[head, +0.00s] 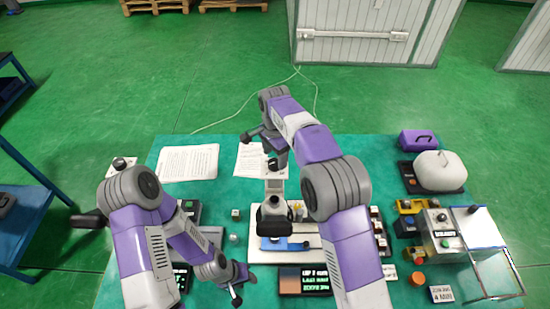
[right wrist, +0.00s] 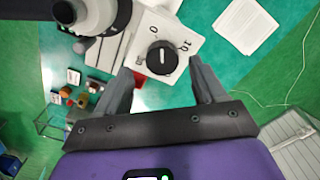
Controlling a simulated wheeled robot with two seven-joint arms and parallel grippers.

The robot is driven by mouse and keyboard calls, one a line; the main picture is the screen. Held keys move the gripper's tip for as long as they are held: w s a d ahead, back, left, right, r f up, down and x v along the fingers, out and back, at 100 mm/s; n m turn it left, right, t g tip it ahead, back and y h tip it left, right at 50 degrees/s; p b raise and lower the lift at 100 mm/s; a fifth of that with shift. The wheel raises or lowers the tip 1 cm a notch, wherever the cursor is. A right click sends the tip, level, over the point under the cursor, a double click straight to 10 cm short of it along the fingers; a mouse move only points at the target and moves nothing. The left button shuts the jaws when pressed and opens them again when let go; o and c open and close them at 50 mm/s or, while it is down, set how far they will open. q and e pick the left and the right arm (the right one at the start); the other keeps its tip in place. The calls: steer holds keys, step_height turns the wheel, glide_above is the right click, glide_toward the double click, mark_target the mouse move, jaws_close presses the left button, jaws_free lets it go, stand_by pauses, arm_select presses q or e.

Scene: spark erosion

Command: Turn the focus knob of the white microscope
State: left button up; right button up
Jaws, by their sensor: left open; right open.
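The white microscope (head: 275,186) stands in the middle of the green table, its dark head facing me. Its focus knob (right wrist: 161,58) is black and round with a white pointer line, on a white plate (right wrist: 180,35) with numbers. My right gripper (right wrist: 160,68) is open; in the right wrist view the knob shows between and slightly beyond its fingertips. I cannot tell whether they touch it. In the head view this gripper (head: 264,139) is at the microscope's far side, partly hidden by its arm. My left gripper (head: 243,289) is open and empty at the table's near edge.
Paper sheets (head: 188,162) lie at the back left. A blue slide-like piece (head: 284,243) lies at the microscope's front. A grey box (head: 441,231) with a knob, a white-covered item (head: 438,171) and a purple case (head: 418,140) stand at the right.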

mark_target(275, 162)
steer(key=f, duration=0.3)
steer(key=shift+w+f, duration=0.15)
steer(key=shift+w, duration=0.1)
steer(key=shift+c, duration=0.5)
steer(key=c, duration=1)
